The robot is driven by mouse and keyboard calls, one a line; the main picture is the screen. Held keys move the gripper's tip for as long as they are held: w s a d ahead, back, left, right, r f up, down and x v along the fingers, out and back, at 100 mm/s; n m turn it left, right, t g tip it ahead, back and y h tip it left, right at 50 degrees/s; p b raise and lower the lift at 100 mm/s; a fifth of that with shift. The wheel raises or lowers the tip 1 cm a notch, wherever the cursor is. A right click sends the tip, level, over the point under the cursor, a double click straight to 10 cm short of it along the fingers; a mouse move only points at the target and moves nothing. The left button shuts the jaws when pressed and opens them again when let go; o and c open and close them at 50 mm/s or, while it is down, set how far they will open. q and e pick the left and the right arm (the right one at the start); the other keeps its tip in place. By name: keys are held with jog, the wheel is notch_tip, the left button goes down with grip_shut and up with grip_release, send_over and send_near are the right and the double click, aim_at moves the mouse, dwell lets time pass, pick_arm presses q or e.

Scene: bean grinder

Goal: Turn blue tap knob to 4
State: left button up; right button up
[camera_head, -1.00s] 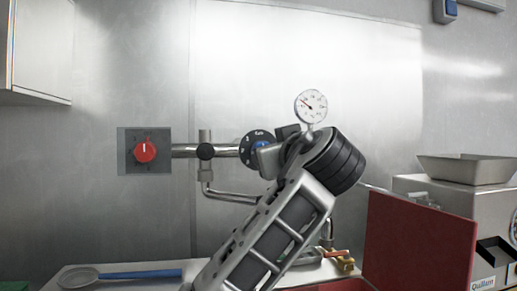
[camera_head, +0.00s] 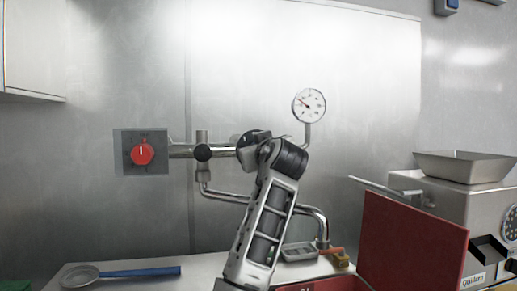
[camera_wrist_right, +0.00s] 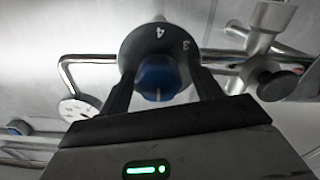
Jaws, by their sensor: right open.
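The blue tap knob (camera_wrist_right: 157,76) shows in the right wrist view on a round black dial (camera_wrist_right: 138,45). The digits 4 and 3 are readable near the dial's far rim. My right gripper (camera_wrist_right: 160,72) is open, with one dark finger on each side of the knob. I cannot tell whether either finger touches it. In the head view my right gripper (camera_head: 256,142) is in front of the dial and hides the knob. My left gripper is not in view.
A red knob (camera_head: 142,154) on a grey plate is on the wall to the left. A pipe, a spout (camera_head: 318,220) and a pressure gauge (camera_head: 309,105) surround the dial. A red board (camera_head: 412,245) and a grinder (camera_head: 440,195) stand right. A blue-handled strainer (camera_head: 82,277) lies left.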

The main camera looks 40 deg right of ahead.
jog(key=shift+c, duration=0.3)
jog(key=c, duration=0.9)
